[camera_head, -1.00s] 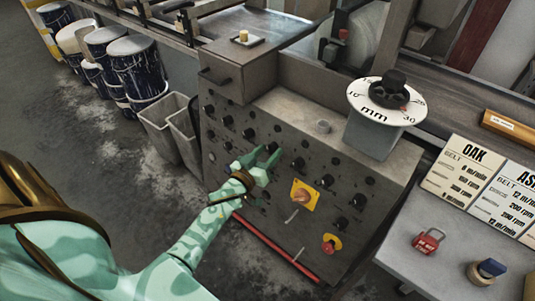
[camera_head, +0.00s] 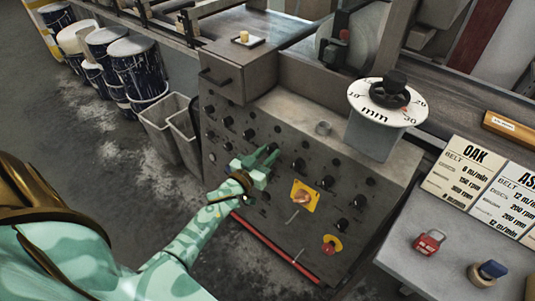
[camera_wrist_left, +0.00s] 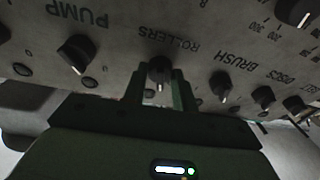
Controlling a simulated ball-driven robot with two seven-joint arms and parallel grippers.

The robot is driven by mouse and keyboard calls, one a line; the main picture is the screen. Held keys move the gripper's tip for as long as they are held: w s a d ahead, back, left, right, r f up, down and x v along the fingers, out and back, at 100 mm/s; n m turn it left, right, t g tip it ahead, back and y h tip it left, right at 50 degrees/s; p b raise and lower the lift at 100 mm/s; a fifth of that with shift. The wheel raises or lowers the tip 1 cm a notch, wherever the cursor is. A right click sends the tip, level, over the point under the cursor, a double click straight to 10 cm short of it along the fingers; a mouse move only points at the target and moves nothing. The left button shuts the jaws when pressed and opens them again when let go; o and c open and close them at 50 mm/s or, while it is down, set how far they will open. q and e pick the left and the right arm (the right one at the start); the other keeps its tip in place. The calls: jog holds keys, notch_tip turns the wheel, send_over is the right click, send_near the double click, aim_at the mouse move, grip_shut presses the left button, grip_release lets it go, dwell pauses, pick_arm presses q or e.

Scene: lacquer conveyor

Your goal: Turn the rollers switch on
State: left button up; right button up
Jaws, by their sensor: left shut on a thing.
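The rollers switch (camera_wrist_left: 160,70) is a small black rotary knob with a white pointer mark, beside the upside-down label "ROLLERS" in the left wrist view. Its mark points down in that view, toward my gripper. My left gripper (camera_wrist_left: 160,92) has one finger on each side of the knob and is shut on it. In the head view my pale green left gripper (camera_head: 266,158) reaches the front of the grey control panel (camera_head: 232,112), and its fingers hide the knob there. My right gripper is not in view.
Neighbouring knobs sit close by: the pump knob (camera_wrist_left: 77,54) and the brush knob (camera_wrist_left: 221,84). A yellow-plated switch (camera_head: 303,196) and a red emergency button (camera_head: 331,244) are lower right. Bins and paint buckets (camera_head: 137,68) stand left.

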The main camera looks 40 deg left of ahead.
pick_arm(q)
jog(key=shift+a+m+h, duration=0.1)
jog(key=shift+m+h, duration=0.45)
jog(key=shift+m, duration=1.3)
jog(key=shift+a+m+h, duration=0.1)
jog(key=shift+m+h, duration=0.4)
jog(key=shift+m, duration=1.4)
jog(key=shift+a+m+h, duration=0.1)
jog(key=shift+m+h, duration=0.45)
jog(key=shift+m, duration=1.3)
jog(key=o, duration=1)
jog(key=shift+c, duration=0.2)
